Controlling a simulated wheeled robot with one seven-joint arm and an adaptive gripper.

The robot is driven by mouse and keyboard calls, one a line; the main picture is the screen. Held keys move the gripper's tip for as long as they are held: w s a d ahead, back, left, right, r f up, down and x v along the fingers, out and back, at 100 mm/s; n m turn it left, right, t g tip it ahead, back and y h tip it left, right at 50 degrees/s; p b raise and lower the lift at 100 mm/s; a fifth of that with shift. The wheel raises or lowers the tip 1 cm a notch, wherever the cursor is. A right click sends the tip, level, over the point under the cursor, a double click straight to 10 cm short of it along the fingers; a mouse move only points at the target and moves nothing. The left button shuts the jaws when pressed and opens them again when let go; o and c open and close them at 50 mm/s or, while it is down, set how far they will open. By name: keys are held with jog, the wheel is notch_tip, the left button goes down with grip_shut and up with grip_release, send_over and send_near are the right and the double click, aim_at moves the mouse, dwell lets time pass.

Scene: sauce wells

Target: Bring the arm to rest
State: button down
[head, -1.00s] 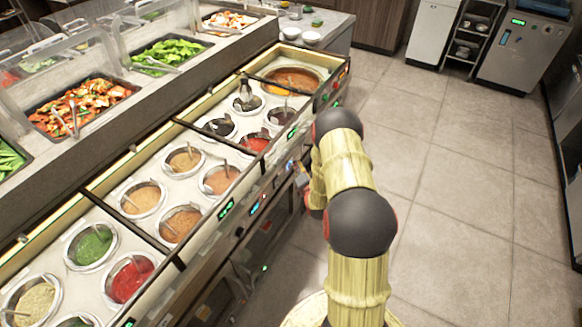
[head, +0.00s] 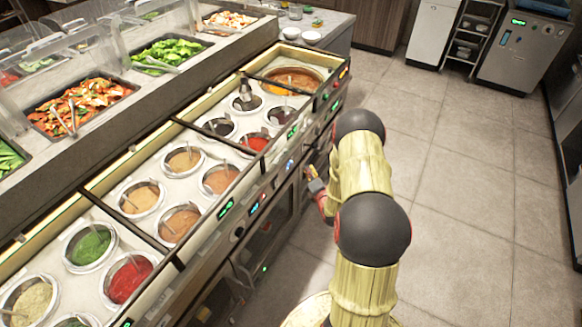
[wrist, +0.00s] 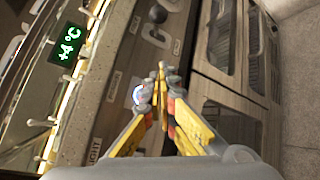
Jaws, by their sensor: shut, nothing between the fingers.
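My arm, in pale ribbed segments with dark round joints, stands over the floor to the right of the sauce counter (head: 190,262) in the head view. My gripper (wrist: 161,72) shows in the wrist view with its yellow fingers drawn together at the tips and nothing between them. Its fingers are in front of the counter's front panel. In the head view only a small part of the gripper (head: 314,183) shows beside the counter front; the arm hides the rest.
The counter holds several round sauce wells, among them a green one (head: 90,246) and a red one (head: 129,279). Food trays (head: 78,106) stand behind them. The tiled floor (head: 460,200) on the right is clear. A grey appliance (head: 520,58) stands at the back right.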

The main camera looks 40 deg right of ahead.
jog(key=shift+s+d, duration=0.1)
jog(key=shift+s, duration=0.25)
dwell(0.4)
